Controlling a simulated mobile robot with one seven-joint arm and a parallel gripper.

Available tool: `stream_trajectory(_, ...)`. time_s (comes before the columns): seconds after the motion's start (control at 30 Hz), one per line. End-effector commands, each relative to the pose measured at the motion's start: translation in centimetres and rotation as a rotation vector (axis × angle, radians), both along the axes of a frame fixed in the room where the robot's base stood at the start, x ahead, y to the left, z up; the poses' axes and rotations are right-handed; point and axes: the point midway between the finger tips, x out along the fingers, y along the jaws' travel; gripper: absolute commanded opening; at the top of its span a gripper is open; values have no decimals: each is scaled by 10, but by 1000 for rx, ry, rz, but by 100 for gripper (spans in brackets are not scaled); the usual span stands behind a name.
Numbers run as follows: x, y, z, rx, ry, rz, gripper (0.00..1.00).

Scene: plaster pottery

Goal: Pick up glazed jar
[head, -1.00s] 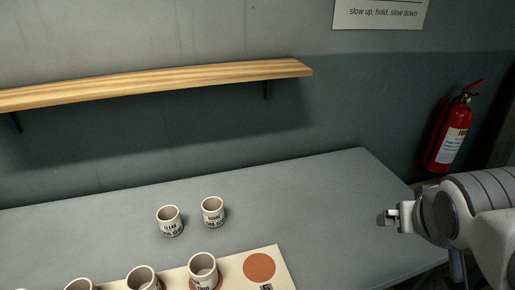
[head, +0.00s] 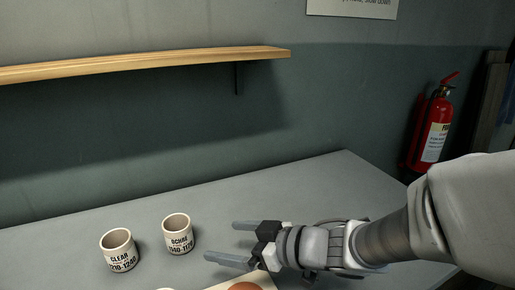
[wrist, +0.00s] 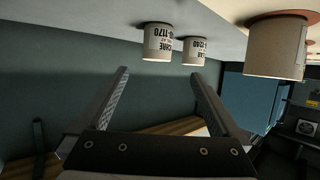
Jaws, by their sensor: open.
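Two white glaze jars with black lettering stand upright on the grey table. In the head view the jar marked OCHRE (head: 178,236) is nearer my gripper, and the jar marked CLEAR (head: 119,252) is to its left. My gripper (head: 222,242) is open and empty, its fingers pointing left toward the OCHRE jar with a gap between. In the wrist view, which is upside down, the OCHRE jar (wrist: 158,43) and the CLEAR jar (wrist: 193,52) appear beyond the fingertips (wrist: 158,74).
Another jar (wrist: 274,52) stands close on the right of the wrist view. A wooden shelf (head: 150,66) is on the wall. The table's back right (head: 330,185) is clear.

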Motion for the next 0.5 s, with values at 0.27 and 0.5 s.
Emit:
stream_trajectory(0.27, 8, 19, -4, 0, 6, 3, 100)
stream_trajectory(0.5, 15, 31, -8, 5, 4, 3, 100)
